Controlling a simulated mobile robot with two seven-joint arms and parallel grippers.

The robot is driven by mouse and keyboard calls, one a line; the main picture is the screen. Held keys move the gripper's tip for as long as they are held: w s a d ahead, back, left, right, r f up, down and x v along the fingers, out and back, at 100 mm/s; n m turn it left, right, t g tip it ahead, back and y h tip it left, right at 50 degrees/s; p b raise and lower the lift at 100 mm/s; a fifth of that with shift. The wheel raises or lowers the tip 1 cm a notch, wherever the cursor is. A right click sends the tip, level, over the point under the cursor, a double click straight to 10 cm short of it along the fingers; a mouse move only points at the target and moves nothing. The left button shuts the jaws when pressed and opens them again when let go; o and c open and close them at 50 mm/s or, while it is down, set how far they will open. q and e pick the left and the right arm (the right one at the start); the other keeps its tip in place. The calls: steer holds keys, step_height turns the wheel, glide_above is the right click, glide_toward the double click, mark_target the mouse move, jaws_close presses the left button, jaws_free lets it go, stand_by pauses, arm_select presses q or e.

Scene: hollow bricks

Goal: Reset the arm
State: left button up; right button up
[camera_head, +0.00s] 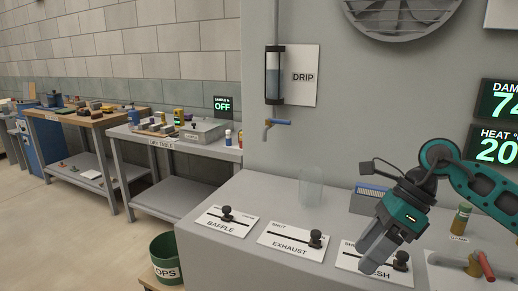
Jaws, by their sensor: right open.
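My right gripper (372,258) reaches in from the right on a teal and dark arm. It hangs over the grey counter, fingers pointing down and to the left. It overlaps the rightmost slider plate (350,252) in the picture, beside that plate's black knob (401,261), and part of the label is hidden. I see nothing held in it. Whether the fingertips touch the plate I cannot tell. My left gripper is not in view.
The grey counter (215,252) also carries the BAFFLE (223,229) and EXHAUST (289,250) slider plates, a clear glass (311,186), a blue-topped box (366,200), a small bottle (461,219) and a red-handled valve (482,264). A green bin (166,262) stands left. Open floor lies further left.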

steer(key=s+a+m+t+y, duration=0.2)
steer(key=a+m+t+y, duration=0.5)
steer(key=a+m+y, duration=0.85)
steer(key=d+f+m+t+h, duration=0.3)
steer(key=f+m+t+h, duration=0.3)
steer(key=m, duration=0.5)
steer(key=d+f+m+t+h, duration=0.3)
steer(key=f+m+t+h, duration=0.2)
steer(key=f+m+h, duration=0.4)
steer(key=s+d+f+m+g+h, duration=0.2)
steer(key=s+f+m+g, duration=0.1)
steer(key=s+f+m, duration=0.2)
steer(key=s+d+f+m+g+h, duration=0.2)
steer(key=s+f+m, duration=0.4)
steer(key=f, duration=0.3)
steer(key=shift+s+d+g+h, duration=0.35)
steer(key=shift+s+g, duration=0.35)
steer(key=shift+s, duration=0.1)
